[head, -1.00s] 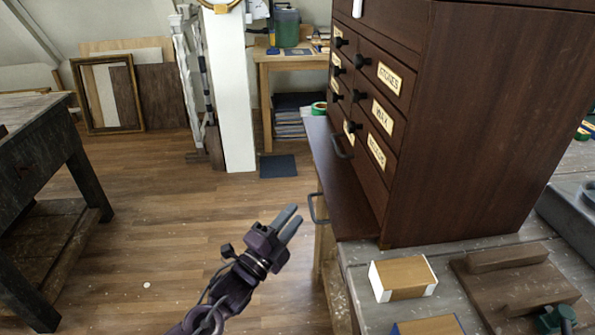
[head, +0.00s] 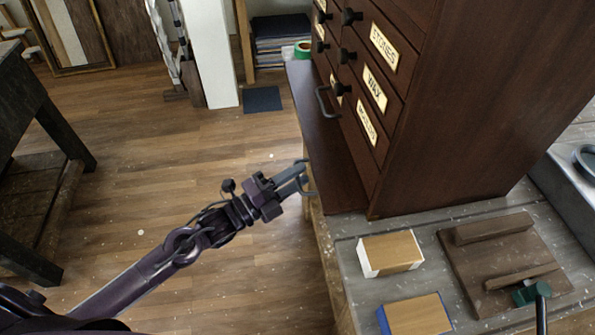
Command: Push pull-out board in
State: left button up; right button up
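The pull-out board (head: 335,165) is a dark brown slab sticking out to the left from under the dark wooden drawer cabinet (head: 470,110). A grey bar handle (head: 309,187) is on its outer edge, near the front corner. My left gripper (head: 302,172) is at this handle, with its fingers pointing right and slightly apart. The fingertips overlap the handle in the picture; I cannot tell whether they touch it. My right gripper is not in view.
On the grey bench (head: 350,245) stand two wooden blocks, one white-ended (head: 390,253) and one blue-edged (head: 415,316), and a wooden bench hook (head: 505,262). A dark table (head: 40,130) stands left. The floor between is clear.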

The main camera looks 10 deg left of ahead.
aim_at(318, 172)
pick_arm(q)
jog(key=shift+w+d+r, duration=0.1)
jog(key=shift+w+d, duration=0.1)
jog(key=shift+d, duration=0.05)
jog(key=c, duration=0.6)
jog(key=shift+w, duration=0.1)
grip_shut()
jog(key=shift+r, duration=0.1)
jog(key=d, duration=0.1)
jog(key=w+d+b, duration=0.1)
jog(key=d, duration=0.2)
jog(key=shift+w+r+b, duration=0.1)
jog(key=shift+w+b, duration=0.25)
jog(key=shift+r, duration=0.25)
jog(key=o, duration=0.6)
grip_release()
jog(key=shift+s+a, duration=0.1)
jog(key=shift+s, duration=0.05)
